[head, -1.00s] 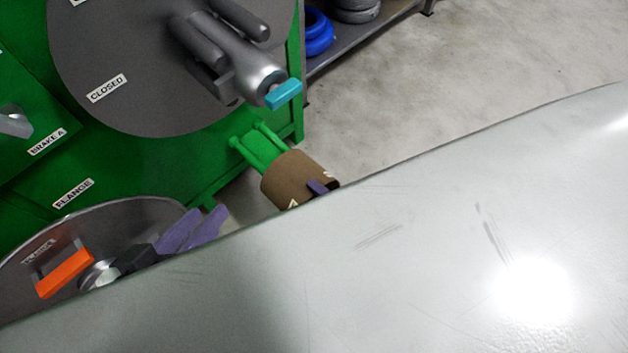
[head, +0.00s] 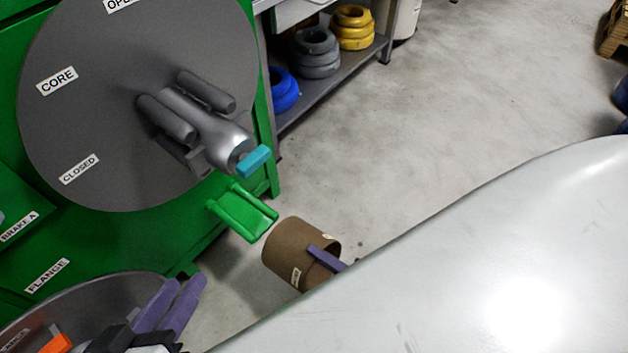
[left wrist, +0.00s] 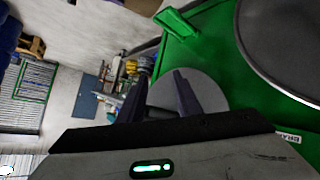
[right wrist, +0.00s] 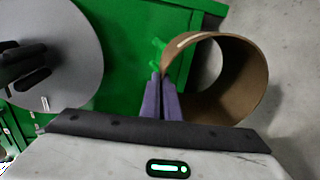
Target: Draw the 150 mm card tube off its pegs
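The card tube (head: 285,246), brown with small white labels, is held in the air in front of the green pegs (head: 243,212). A gap shows between tube and pegs in the head view. My right gripper (head: 325,258) has a purple finger inside the tube's open end. In the right wrist view its fingers (right wrist: 162,84) are close together with the wall of the tube (right wrist: 240,60) between them. My left gripper (head: 172,302) is near the lower steel flange. In the left wrist view its fingers (left wrist: 160,98) are apart and empty.
A grey disc (head: 120,130) with a core hub and turquoise-tipped handle (head: 252,161) stands above the pegs. The steel flange (head: 95,300) with an orange part is lower left. A shelf (head: 325,85) holds cable coils. Floor right of the tube is clear; a large pale surface, perhaps mine, covers the lower right.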

